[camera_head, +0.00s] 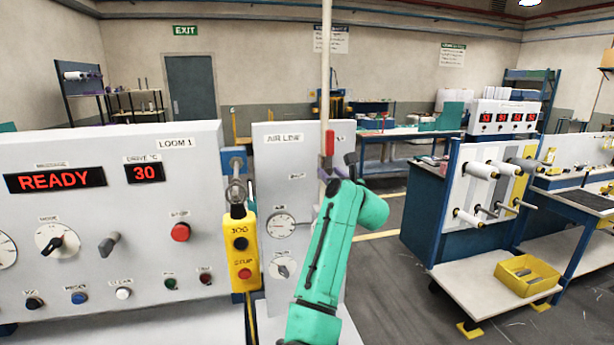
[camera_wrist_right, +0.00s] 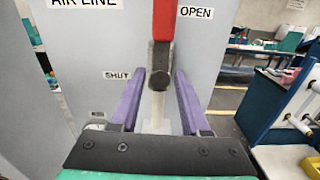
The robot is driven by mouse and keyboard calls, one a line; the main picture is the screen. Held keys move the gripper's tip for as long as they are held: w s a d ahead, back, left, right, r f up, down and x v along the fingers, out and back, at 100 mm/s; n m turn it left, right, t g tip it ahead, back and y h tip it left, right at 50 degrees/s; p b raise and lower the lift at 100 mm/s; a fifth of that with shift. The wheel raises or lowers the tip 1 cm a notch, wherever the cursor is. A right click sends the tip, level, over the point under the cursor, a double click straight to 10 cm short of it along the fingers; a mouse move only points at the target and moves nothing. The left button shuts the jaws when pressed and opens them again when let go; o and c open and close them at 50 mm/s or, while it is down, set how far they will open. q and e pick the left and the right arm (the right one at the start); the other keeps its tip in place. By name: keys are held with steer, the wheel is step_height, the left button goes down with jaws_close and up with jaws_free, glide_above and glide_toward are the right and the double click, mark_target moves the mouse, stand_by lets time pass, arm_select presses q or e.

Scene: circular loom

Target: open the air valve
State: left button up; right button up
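The air valve has a red lever (camera_head: 329,143) on a pale vertical pipe at the AIR LINE panel (camera_head: 263,190). In the right wrist view the red lever (camera_wrist_right: 164,20) stands upright from a dark pivot (camera_wrist_right: 159,74), its upper end cut off by the frame. The OPEN label (camera_wrist_right: 196,12) is to the right of the lever; the SHUT label (camera_wrist_right: 116,75) is lower left. My right gripper (camera_wrist_right: 160,76) is open, its purple fingers apart on either side of the pivot, with gaps visible. In the head view my turquoise right arm hides part of the panel. My left gripper is not in view.
The LOOM 1 panel (camera_head: 110,215) stands at left, with a yellow pendant (camera_head: 241,250) hanging beside the AIR LINE panel. A gauge (camera_head: 281,226) and a knob (camera_head: 284,268) are on the AIR LINE panel. At right is a spool cart (camera_head: 486,285), with open floor between.

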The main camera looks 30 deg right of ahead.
steer(key=shift+o, duration=0.4)
steer(key=v, duration=0.7)
steer(key=shift+d+f, duration=0.1)
